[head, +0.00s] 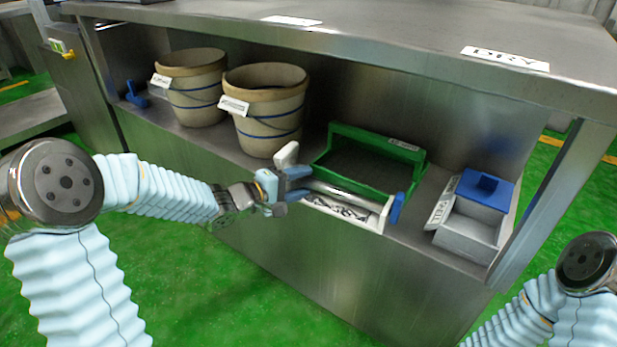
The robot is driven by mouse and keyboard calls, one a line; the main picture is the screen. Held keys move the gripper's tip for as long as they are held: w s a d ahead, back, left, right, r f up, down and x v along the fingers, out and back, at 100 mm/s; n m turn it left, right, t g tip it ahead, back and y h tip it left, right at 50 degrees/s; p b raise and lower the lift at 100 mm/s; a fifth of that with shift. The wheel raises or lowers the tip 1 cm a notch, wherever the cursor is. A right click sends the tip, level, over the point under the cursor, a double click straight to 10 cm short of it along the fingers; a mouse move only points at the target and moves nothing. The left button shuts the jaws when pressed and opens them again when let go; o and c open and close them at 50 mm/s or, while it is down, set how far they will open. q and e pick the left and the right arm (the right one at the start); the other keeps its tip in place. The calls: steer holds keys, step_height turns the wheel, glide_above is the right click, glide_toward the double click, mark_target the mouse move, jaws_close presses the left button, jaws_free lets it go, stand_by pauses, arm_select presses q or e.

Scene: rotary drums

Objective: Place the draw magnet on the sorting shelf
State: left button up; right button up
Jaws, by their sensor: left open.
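A silvery bar (347,191), which looks to be the draw magnet, lies along the back of a white tray (372,224) with dark metal bits in it. A blue piece (397,208) stands at the tray's right end; I cannot tell whether it belongs to the bar. My left gripper (301,184) is open at the left end of the bar, its blue fingers pointing right. I cannot tell whether they touch it. The steel sorting shelf (215,148) runs under the counter and bears these things. My right arm shows at lower right, but its gripper is out of view.
A green open box (418,160) stands behind the white tray. Two beige buckets (196,98) with blue bands stand to the left, with a small blue item (136,97) beside them. A grey bin (466,238) with a blue lid (484,190) stands at right. The counter top overhangs the shelf.

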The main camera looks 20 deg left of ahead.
arm_select(q)
steer(key=p+v, duration=0.2)
steer(key=v, duration=0.7)
steer(key=s+d+f+m+g+y, duration=0.1)
steer(key=d+f+g+y, duration=0.15)
steer(key=f, duration=0.75)
steer(key=s+d+f+m+g+y, duration=0.1)
steer(key=d+f+m+y, duration=0.15)
steer(key=f, duration=0.75)
steer(key=s+d+f+m+g, duration=0.3)
steer(key=s+d+f+g, duration=0.1)
steer(key=s+f, duration=0.45)
steer(key=s+d+f+m+g, duration=0.3)
steer(key=s+f+g, duration=0.1)
steer(key=s+f, duration=0.4)
step_height(320, 180, up, 12)
steer(key=p, duration=1)
steer(key=shift+s+d+f+p, duration=0.2)
steer(key=shift+s+d+p, duration=0.05)
steer(key=shift+s+p, duration=0.1)
